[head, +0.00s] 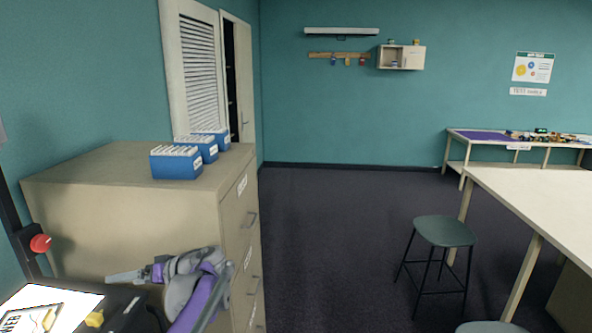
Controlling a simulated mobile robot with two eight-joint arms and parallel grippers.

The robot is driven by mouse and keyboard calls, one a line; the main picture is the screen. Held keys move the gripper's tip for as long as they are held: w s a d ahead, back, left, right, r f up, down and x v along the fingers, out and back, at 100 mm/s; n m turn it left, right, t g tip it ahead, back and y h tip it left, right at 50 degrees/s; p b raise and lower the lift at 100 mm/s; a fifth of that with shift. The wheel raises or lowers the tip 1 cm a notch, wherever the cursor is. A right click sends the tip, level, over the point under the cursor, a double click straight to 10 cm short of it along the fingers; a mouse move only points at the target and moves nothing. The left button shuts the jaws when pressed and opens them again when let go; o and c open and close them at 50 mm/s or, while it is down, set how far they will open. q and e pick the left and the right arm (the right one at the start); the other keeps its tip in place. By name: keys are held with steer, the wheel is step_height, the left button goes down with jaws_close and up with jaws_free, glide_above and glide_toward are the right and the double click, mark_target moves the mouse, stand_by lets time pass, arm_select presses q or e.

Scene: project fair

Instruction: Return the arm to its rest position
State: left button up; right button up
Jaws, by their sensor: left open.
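My left arm, grey and purple, comes up from the bottom of the head view, in front of the beige filing cabinet (130,215). Its left gripper (122,276) points to the left, and its jaws are open. No object shows between the fingers. The gripper appears beside the bright work surface (75,302) at the lower left. My right gripper is not in view.
Several blue card boxes (175,166) stand on the cabinet. A red button (41,243) is at the left. A grey-green stool (445,232) stands beside a pale table (540,195) at the right. The middle floor (330,240) is clear.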

arm_select(q)
steer(key=s+d+f+m+t+h, duration=0.2)
steer(key=s+d+f+m+h, duration=0.2)
steer(key=s, duration=1)
steer(key=s+d+f+m+t+h, duration=0.2)
steer(key=s+d+f+m+h, duration=0.2)
steer(key=s+d+f+h, duration=0.6)
steer(key=s+d+f, duration=0.4)
steer(key=d, duration=0.3)
steer(key=shift+d+f, duration=0.15)
steer(key=shift+f, duration=0.25)
steer(key=shift+s, duration=0.1)
